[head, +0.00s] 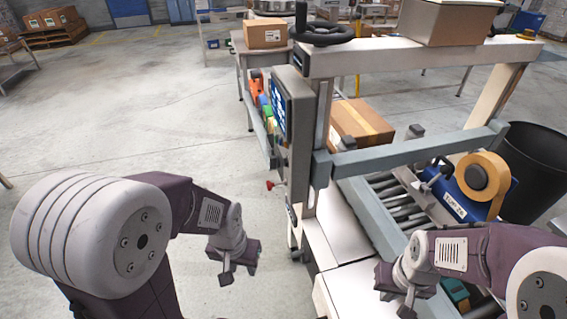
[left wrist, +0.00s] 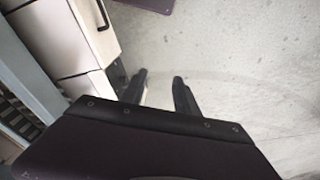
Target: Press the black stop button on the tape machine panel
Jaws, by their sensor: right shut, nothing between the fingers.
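The tape machine (head: 345,160) stands right of centre in the head view. Its panel (head: 293,122) is a grey box on the machine's left side, seen at a steep angle, with a blue lit screen. The black stop button cannot be made out. My left gripper (head: 235,277) is below and left of the panel, over the floor, apart from the machine. In the left wrist view its two dark fingers (left wrist: 162,85) are apart with nothing between them. My right gripper (head: 405,300) is shut and empty, low in front of the roller bed.
A cardboard box (head: 361,124) lies behind the crossbar (head: 405,150). A blue tape head (head: 462,195) with a tan roll is at right, near a black bin (head: 530,165). A red knob (head: 275,184) juts out below the panel. The floor (head: 130,130) at left is clear.

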